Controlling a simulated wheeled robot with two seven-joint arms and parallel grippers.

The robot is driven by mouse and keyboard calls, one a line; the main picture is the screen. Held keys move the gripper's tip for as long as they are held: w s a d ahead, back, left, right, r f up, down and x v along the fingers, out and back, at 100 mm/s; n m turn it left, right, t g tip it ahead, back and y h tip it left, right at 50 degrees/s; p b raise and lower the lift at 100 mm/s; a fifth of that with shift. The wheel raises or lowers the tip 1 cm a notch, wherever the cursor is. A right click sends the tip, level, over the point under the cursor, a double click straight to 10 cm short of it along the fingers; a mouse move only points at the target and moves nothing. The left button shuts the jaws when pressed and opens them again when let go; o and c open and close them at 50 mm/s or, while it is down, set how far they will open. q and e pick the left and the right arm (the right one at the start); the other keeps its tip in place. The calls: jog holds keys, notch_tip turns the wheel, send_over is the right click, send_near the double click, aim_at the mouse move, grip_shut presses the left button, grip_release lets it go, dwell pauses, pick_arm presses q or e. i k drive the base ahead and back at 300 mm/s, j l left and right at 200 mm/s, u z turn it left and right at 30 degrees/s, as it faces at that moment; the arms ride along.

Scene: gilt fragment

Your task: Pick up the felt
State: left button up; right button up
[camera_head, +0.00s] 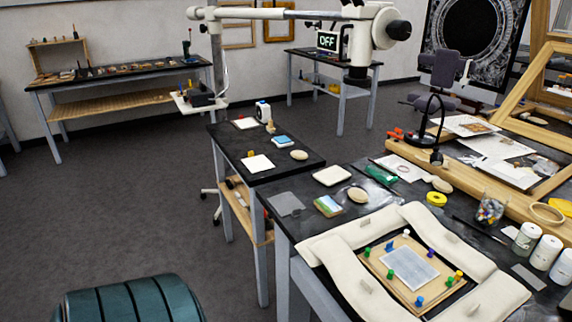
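I cannot tell for sure which thing is the felt. A thin grey square sheet (286,204) lies flat at the near left corner of the dark worktable. A pale flat square (258,163) lies on the lower dark side table. A light grey rectangle (409,267) lies inside a wooden board with several coloured pegs around it, framed by cream padded strips (445,237). Neither of my grippers is in view, so nothing shows as held.
The worktable (348,212) also holds a colourful block (328,206), a glass jar (490,208), white bottles (526,239) and a black lamp (437,157). A teal ribbed object (130,300) stands at bottom left. The grey floor (130,210) at left is mostly clear.

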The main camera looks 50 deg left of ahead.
aim_at(285, 204)
jog(key=j+u, duration=0.1)
jog(key=u, duration=0.35)
jog(key=i+u, duration=0.15)
jog(key=u, duration=0.25)
jog(key=i+j+u, duration=0.1)
jog(key=u, duration=0.35)
jog(key=i+u, duration=0.1)
jog(key=u, duration=0.35)
